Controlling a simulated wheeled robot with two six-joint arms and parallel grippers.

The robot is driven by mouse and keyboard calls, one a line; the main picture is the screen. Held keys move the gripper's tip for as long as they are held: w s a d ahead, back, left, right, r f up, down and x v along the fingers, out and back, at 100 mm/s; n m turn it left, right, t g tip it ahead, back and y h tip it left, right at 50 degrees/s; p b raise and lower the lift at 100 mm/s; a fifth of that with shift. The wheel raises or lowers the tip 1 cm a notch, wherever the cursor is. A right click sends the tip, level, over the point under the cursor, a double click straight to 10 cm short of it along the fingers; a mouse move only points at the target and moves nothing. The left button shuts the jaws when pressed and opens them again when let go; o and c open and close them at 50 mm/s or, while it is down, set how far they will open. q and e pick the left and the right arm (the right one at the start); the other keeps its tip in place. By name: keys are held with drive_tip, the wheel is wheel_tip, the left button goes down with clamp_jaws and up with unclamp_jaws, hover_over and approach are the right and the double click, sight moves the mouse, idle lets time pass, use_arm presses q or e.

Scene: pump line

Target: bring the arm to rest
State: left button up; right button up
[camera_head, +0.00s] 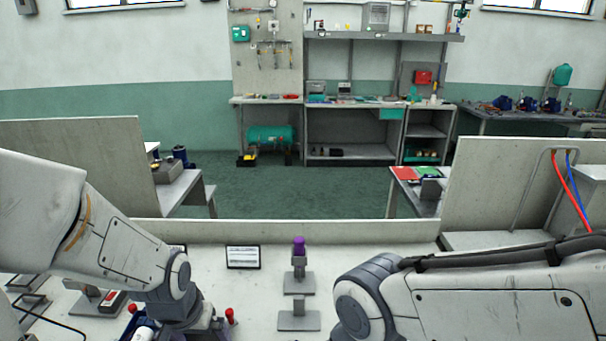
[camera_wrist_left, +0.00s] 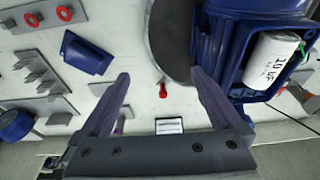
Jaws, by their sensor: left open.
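My left arm comes in from the left in the head view, bent down at the wrist. My left gripper (camera_wrist_left: 160,75) shows in the left wrist view with its two fingers wide apart and nothing between them. A blue motor (camera_wrist_left: 220,40) with a white capacitor (camera_wrist_left: 270,60) stands close beside the right finger; I cannot tell whether they touch. A grey round plate (camera_wrist_left: 168,45) lies beside the motor. My right arm comes in from the right in the head view; its gripper is outside the picture.
A purple-topped piece (camera_head: 299,246) stands on a grey stand (camera_head: 299,283), with another stand (camera_head: 299,320) in front. A label card (camera_head: 243,257) is to their left. A red knob (camera_head: 230,315) and a blue part (camera_wrist_left: 85,52) are near the left gripper. A low wall (camera_head: 330,230) edges the bench.

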use_arm(q)
drive_tip(key=s+d+r+m+g, duration=0.1)
drive_tip(key=s+d+r+m, duration=0.2)
drive_tip(key=s+d, duration=0.4)
drive_tip(key=s+d+r+m+g+h, duration=0.1)
drive_tip(key=s+d+r+m, duration=0.1)
drive_tip(key=s+d+m, duration=0.2)
drive_tip(key=s+d, duration=0.2)
drive_tip(key=shift+s+d+r+g, duration=0.3)
drive_tip(key=shift+s+d+r, duration=0.05)
drive_tip(key=shift+d+r, duration=0.05)
